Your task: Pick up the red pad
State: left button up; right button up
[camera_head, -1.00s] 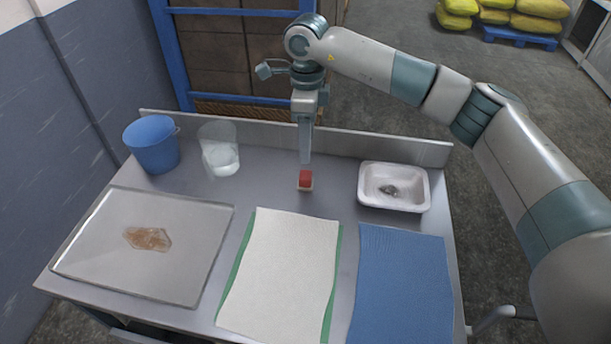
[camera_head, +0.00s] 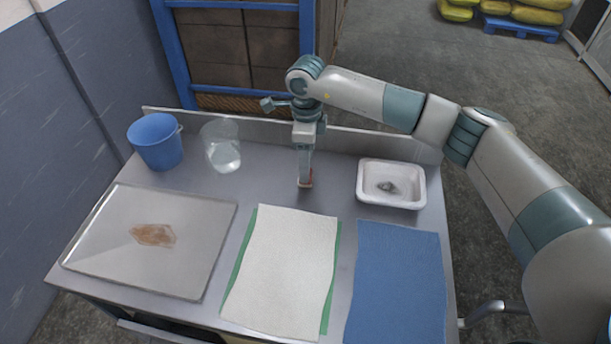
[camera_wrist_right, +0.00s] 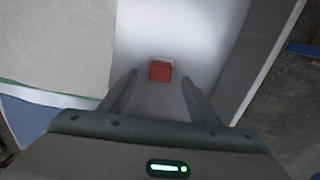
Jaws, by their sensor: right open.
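The red pad (camera_wrist_right: 160,72) is a small red block with a pale layer along one side. It sits on the grey metal table (camera_head: 330,195). In the head view the pad (camera_head: 308,181) is mostly hidden behind my right gripper (camera_head: 304,182). In the right wrist view the right gripper (camera_wrist_right: 158,85) is open, its two fingers apart on either side of the line to the pad. The pad lies near the fingertips, between and slightly beyond them, and is not gripped. My left gripper does not show.
A white tray (camera_head: 416,194) with a dark patch stands right of the pad. A clear container (camera_head: 224,155) and a blue bucket (camera_head: 155,142) stand left. A white cloth (camera_head: 282,265) over green, a blue cloth (camera_head: 398,280) and a stained metal pan (camera_head: 195,255) lie in front. A low ledge runs behind.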

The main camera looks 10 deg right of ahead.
jog(key=shift+a+f+p, duration=0.1)
jog(key=shift+f+p, duration=0.5)
jog(key=shift+p, duration=0.05)
notch_tip(320, 180, down, 3)
jog(key=shift+r+p, duration=0.1)
jog(key=shift+p, duration=0.7)
jog(key=shift+f, duration=0.35)
jog(key=shift+c, duration=0.6)
jog(key=c, duration=1)
